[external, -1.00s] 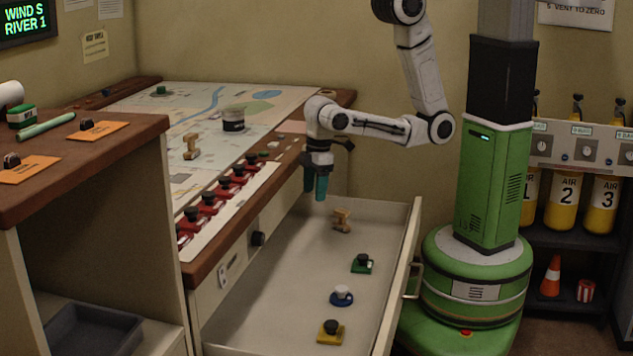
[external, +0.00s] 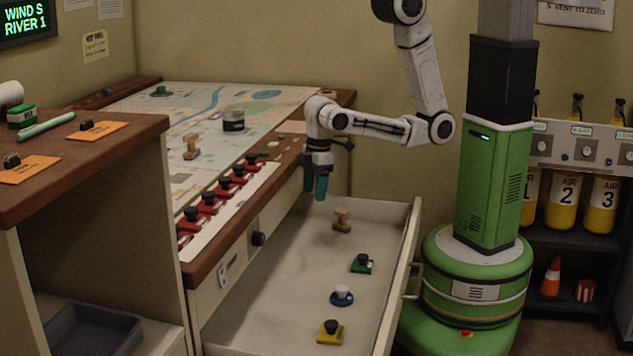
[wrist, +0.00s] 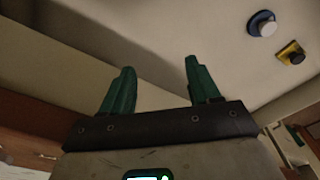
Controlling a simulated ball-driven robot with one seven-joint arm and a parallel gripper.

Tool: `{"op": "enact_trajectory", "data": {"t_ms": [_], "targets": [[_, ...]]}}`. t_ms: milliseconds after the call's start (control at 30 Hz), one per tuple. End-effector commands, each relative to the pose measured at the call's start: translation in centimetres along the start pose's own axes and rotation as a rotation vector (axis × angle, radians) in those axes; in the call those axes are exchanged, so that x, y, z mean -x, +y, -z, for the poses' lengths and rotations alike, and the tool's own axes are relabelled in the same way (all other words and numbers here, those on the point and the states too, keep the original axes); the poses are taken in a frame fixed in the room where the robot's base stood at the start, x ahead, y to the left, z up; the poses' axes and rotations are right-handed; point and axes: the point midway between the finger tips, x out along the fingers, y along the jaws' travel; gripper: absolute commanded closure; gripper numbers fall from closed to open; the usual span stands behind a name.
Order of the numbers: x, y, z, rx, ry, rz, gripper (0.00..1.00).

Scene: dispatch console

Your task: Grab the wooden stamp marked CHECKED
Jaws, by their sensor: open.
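A light wooden stamp (external: 342,219) stands in the open drawer, towards its far end. Another wooden stamp (external: 191,146) stands on the map table. Their markings are too small to read, so I cannot tell which says CHECKED. My gripper (external: 315,192) has teal fingers pointing down, above the drawer's far left part and a little left of the drawer's wooden stamp. It is open and empty, and it also shows in the wrist view (wrist: 160,66). Neither wooden stamp shows in the wrist view.
The drawer (external: 270,300) also holds a green stamp (external: 362,263), a blue one (external: 342,295) and a yellow one (external: 330,332). The drawer's front wall (external: 398,270) stands to the right.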

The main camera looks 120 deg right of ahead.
Motion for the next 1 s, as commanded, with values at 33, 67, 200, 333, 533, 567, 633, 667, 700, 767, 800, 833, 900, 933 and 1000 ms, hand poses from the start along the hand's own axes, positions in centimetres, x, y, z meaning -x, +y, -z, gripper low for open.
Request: {"op": "enact_trajectory", "data": {"t_ms": [33,67,200,333,533,567,633,667,700,767,800,833,900,933,1000], "targets": [[0.0,0.0,0.0,0.0,0.0,0.0,0.39],[0.0,0.0,0.0,0.0,0.0,0.0,0.39],[0.0,0.0,0.0,0.0,0.0,0.0,0.3],[0.0,0.0,0.0,0.0,0.0,0.0,0.18],[0.0,0.0,0.0,0.0,0.0,0.0,0.08],[0.0,0.0,0.0,0.0,0.0,0.0,0.08],[0.0,0.0,0.0,0.001,0.0,0.0,0.08],[0.0,-0.1,0.1,0.003,0.001,0.0,0.08],[-0.1,-0.3,0.2,0.013,0.004,0.001,0.08],[-0.4,-0.9,0.6,0.044,0.014,0.0,0.08],[-0.7,-1.5,1.1,0.079,0.027,-0.002,0.08],[-1.0,-2.2,1.6,0.112,0.038,-0.004,0.08],[-1.6,-4.1,3.2,0.213,0.08,-0.016,0.08],[-1.9,-5.0,4.1,0.263,0.104,-0.026,0.08],[-2.2,-7.5,6.6,0.382,0.176,-0.059,0.08]]}}
